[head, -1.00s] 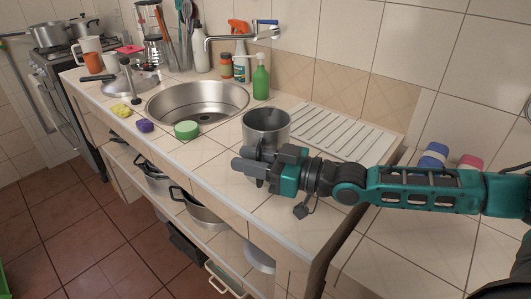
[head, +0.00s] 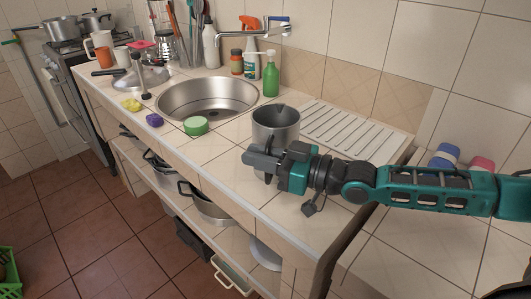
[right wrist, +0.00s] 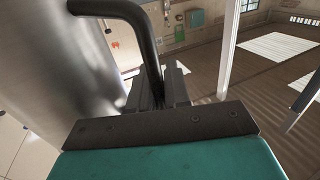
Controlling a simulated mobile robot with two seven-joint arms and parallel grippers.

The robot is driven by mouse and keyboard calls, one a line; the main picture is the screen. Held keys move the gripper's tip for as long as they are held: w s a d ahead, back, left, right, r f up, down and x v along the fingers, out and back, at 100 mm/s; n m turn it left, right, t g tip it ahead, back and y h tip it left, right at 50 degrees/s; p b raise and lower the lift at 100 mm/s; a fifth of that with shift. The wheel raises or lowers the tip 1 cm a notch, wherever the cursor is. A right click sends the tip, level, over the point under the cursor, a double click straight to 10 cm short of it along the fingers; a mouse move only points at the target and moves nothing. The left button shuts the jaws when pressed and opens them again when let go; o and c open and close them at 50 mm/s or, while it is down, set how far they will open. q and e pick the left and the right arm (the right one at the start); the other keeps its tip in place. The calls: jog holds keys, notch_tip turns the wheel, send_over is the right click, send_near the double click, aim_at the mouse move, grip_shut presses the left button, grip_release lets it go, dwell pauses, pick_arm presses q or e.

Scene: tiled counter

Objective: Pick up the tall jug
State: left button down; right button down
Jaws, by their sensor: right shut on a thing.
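The tall jug (head: 277,124) is a grey metal cylinder standing upright near the counter's front edge, left of the ribbed drainboard. My right gripper (head: 262,161) reaches in from the right and covers part of the jug's lower body. In the right wrist view, the jug's shiny wall (right wrist: 55,60) fills the left side. Its dark curved handle (right wrist: 148,40) runs down between the fingers of my right gripper (right wrist: 160,88), which are shut on it. I cannot tell whether the jug's base touches the counter. My left gripper is not in view.
A green bottle (head: 270,75) and a spray bottle (head: 250,55) stand behind. The drainboard (head: 350,130) is empty. Pots sit on the shelf below.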

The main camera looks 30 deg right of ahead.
notch_tip(320, 180, up, 20)
jog(key=p, duration=0.2)
dwell(0.4)
jog(key=shift+r, duration=0.1)
jog(key=c, duration=1.6)
grip_release()
grip_shut()
